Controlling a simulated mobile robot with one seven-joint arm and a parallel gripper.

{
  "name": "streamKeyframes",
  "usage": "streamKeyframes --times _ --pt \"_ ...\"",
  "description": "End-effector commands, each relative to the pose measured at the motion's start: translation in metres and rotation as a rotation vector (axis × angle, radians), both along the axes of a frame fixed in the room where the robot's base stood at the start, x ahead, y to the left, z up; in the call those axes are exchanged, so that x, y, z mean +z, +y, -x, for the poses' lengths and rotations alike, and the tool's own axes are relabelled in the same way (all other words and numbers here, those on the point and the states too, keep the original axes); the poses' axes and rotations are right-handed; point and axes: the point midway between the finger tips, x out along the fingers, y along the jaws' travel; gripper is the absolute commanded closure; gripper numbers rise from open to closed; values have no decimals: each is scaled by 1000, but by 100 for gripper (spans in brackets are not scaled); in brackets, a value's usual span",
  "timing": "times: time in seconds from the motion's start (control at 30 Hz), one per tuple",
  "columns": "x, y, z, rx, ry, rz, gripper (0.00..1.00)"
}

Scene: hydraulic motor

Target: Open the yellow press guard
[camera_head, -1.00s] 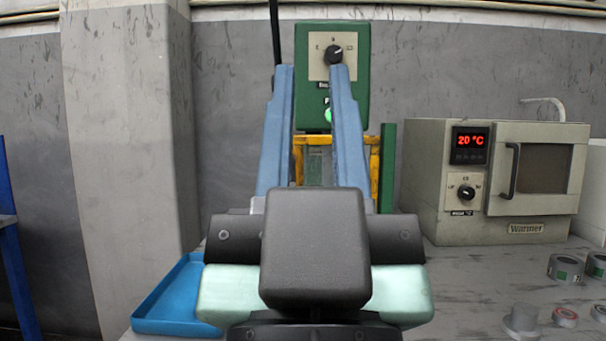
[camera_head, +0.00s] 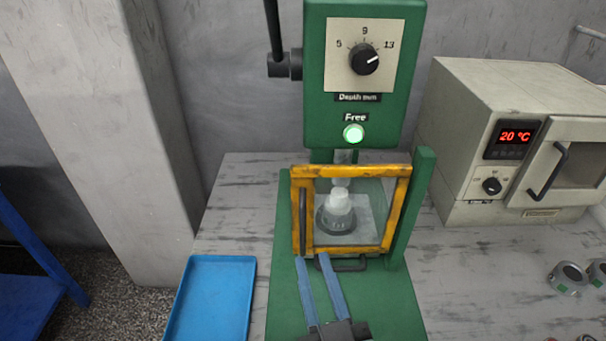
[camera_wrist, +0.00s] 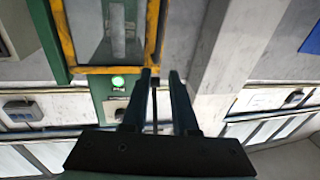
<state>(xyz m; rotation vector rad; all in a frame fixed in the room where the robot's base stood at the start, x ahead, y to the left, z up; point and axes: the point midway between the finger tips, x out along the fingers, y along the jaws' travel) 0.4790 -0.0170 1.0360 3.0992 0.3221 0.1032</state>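The yellow press guard (camera_head: 397,210) is a clear panel in a yellow frame at the front of the green press (camera_head: 318,130). It looks shut. The guard's yellow frame (camera_wrist: 110,70) shows at upper left.
The press has a depth dial (camera_head: 364,59) and a lit green "Free" lamp (camera_head: 354,133). A blue tray (camera_head: 212,300) lies left, a warmer (camera_head: 470,140) stands right, and a ring-shaped part (camera_head: 568,278) lies at lower right.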

Motion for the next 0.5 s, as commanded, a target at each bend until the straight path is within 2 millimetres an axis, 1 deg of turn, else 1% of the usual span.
streamKeyframes --times 0.03,0.1,0.2,0.27,0.37,0.5 --pt "5 -3 7 -4 28 -7 73" --pt "0 -6 14 -7 47 -13 73" --pt "-5 -8 19 -11 64 -18 73" --pt "-7 -8 20 -12 67 -19 73" --pt "-8 -7 14 -12 68 -21 73" --pt "-5 -3 -5 -10 66 -20 73"
